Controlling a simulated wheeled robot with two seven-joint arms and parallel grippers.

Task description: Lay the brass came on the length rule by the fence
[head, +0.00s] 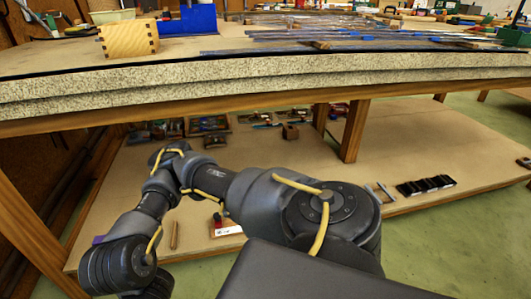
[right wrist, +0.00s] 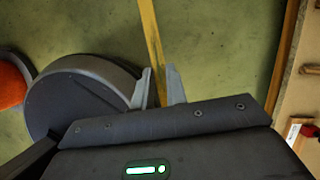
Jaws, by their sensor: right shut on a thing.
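The brass came (right wrist: 151,35) shows in the right wrist view as a narrow yellow strip. It runs from the top edge down between the fingers of my right gripper (right wrist: 160,88), which is shut on it. The green floor lies behind the strip, and its far end is out of the picture. In the head view I see neither gripper nor the came. I cannot make out the length rule or the fence for certain in either view.
The workbench (head: 300,72) crosses the head view, with long thin strips (head: 330,38), a wooden box (head: 130,39) and a blue object (head: 198,19) on top. Below is a low shelf (head: 420,140) with a wooden leg (head: 354,130) and dark blocks (head: 425,185).

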